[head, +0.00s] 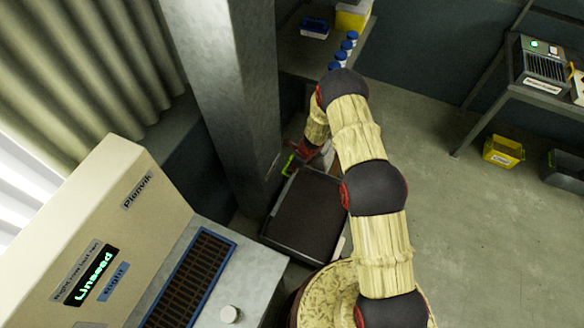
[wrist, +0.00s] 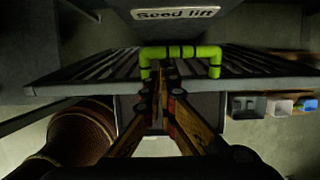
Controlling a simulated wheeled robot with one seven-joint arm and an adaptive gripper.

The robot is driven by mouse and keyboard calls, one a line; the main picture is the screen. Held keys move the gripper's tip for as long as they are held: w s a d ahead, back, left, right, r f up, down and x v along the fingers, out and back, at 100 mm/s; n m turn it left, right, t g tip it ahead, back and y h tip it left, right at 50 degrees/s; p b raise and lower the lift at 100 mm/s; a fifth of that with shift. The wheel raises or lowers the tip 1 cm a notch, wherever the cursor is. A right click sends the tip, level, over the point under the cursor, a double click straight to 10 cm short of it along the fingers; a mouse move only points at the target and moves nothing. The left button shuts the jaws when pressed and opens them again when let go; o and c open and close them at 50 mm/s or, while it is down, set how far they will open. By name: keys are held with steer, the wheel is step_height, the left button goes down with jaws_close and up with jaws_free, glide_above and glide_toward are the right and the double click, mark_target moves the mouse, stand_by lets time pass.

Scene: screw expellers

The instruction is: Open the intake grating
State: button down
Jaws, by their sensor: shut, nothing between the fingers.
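The intake grating (wrist: 100,68) is a dark slatted panel, seen at a low angle in the wrist view, with a bright green bar handle (wrist: 195,52) on its near edge. In the head view the green handle (head: 290,164) shows at the far end of a dark framed panel (head: 305,215). My gripper (wrist: 160,70) is shut and empty. Its fingertips are at the handle, between its two legs and below the crossbar; I cannot tell whether they touch it. In the head view my gripper (head: 303,153) is partly hidden by my arm, close to the handle.
A "Seed lift" label (wrist: 175,13) is on the housing beyond the grating. A grey column (head: 225,90) stands close left of my gripper. The Plenvik machine (head: 130,210) is at left. A shelf with blue-capped bottles (head: 340,57) is behind.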

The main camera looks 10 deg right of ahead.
steer(key=v, duration=1.1)
steer(key=shift+w+r, duration=0.25)
steer(key=shift+w, duration=0.1)
steer(key=s+a+r+n+g, duration=0.1)
steer(key=s+r+n+g, duration=0.1)
steer(key=s+n, duration=0.35)
steer(key=s+a+r+n+g, duration=0.1)
steer(key=s+r+n, duration=0.2)
steer(key=s+n, duration=0.25)
steer(key=s+d+r+n+t+h+b, duration=0.1)
steer(key=s+r+n+b, duration=0.3)
steer(key=s+r, duration=0.4)
steer(key=s+d+r+n+t+h+b, duration=0.1)
steer(key=s+d+r+n+t+b, duration=0.2)
steer(key=s+r, duration=0.5)
steer(key=s+d+r+n+t+h+b, duration=0.1)
steer(key=s+r+n+b, duration=0.4)
steer(key=r, duration=1)
steer(key=shift+s+d+r+n+t, duration=0.45)
steer(key=shift+s+n+t, duration=0.4)
steer(key=shift+s, duration=0.95)
